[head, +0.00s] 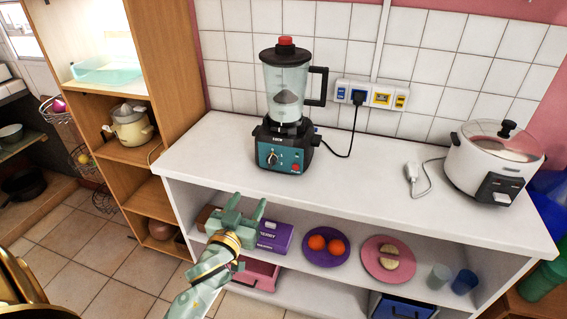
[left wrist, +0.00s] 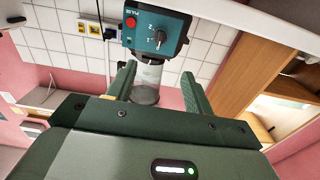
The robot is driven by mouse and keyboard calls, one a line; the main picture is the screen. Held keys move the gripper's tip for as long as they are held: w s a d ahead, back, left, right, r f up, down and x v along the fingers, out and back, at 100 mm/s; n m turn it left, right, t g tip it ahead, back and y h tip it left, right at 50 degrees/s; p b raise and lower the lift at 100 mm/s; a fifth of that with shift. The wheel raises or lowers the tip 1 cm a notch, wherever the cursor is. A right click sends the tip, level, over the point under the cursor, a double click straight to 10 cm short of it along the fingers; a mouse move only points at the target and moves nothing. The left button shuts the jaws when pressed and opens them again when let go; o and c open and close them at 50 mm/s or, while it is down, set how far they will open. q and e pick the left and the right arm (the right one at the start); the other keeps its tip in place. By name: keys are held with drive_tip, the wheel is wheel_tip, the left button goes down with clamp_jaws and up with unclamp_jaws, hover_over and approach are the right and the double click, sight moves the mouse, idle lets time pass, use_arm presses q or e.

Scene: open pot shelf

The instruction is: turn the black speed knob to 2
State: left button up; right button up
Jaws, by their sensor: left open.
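The black speed knob (head: 272,158) sits on the teal front panel of the blender (head: 287,85). In the left wrist view, which is turned over, the knob (left wrist: 159,39) is near the top with the marks 1 and 2 beside it. I cannot tell for sure which mark it points at. My left gripper (head: 243,210) is open and empty in front of the counter's edge, below and apart from the blender. Its two fingers (left wrist: 157,88) show in the left wrist view, with the knob beyond them. My right gripper is not in view.
A red button (head: 295,167) is on the same panel. The white counter (head: 210,150) is clear around the blender. A rice cooker (head: 493,160) stands at the right with its plug (head: 412,172) on the counter. The blender's cord runs to the wall sockets (head: 372,95). Plates of food stand on the shelf below.

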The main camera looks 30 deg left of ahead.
sight(269, 164)
use_arm(q)
drive_tip(key=b+x, duration=0.3)
drive_tip(key=x, duration=1.2)
drive_tip(key=shift+f, duration=0.1)
drive_tip(key=shift+w, duration=0.55)
drive_tip(key=c, duration=1)
